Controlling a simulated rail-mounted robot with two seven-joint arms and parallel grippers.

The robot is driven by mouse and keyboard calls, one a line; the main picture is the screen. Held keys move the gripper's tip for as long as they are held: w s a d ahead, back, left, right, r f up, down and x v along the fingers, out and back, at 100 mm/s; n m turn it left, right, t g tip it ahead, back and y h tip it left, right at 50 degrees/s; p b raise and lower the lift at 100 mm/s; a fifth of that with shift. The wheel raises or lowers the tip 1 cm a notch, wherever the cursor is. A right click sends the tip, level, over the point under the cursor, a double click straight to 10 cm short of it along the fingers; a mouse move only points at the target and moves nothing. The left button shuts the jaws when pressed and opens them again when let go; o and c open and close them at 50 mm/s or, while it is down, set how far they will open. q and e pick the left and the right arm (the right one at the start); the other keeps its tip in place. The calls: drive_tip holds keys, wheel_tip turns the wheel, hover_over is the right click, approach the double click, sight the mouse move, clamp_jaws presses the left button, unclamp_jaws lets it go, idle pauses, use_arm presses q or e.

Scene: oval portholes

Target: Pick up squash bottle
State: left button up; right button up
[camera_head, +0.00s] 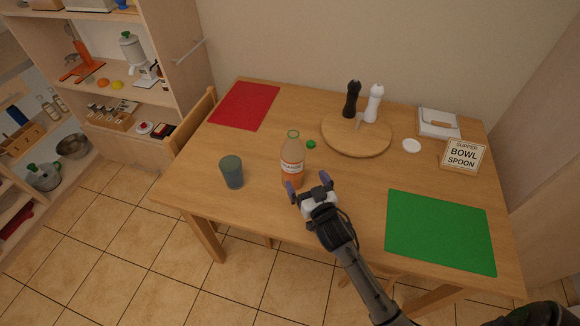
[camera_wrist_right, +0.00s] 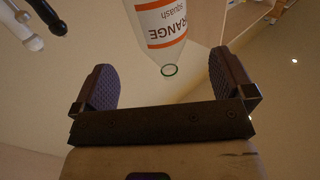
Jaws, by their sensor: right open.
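The squash bottle (camera_head: 292,168), clear with orange liquid in its lower part and an orange-and-white label, stands upright near the front middle of the table. Its mouth has a green ring and looks uncapped. My right gripper (camera_head: 308,186) is open, just in front of the bottle and to its right, with the left finger close to its lower part. In the right wrist view the bottle (camera_wrist_right: 168,28) appears upside down, beyond the open, empty fingers (camera_wrist_right: 163,85). I cannot tell whether a finger touches it. My left gripper is not in view.
A blue-grey cup (camera_head: 232,172) stands left of the bottle, and a green cap (camera_head: 311,144) lies just right of it. A round board (camera_head: 356,140) with black and white mills is behind. A green mat (camera_head: 440,231) lies right, a red mat (camera_head: 245,105) back left.

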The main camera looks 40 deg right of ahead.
sight(297, 165)
drive_tip(key=x, duration=0.5)
drive_tip(key=shift+f+x, duration=0.15)
drive_tip(key=shift+x, duration=1.25)
drive_tip(key=shift+f+x, duration=0.15)
drive_tip(key=shift+x, duration=1.25)
drive_tip(key=shift+s+d, duration=0.1)
drive_tip(key=c, duration=1.1)
drive_tip(key=shift+r, duration=0.25)
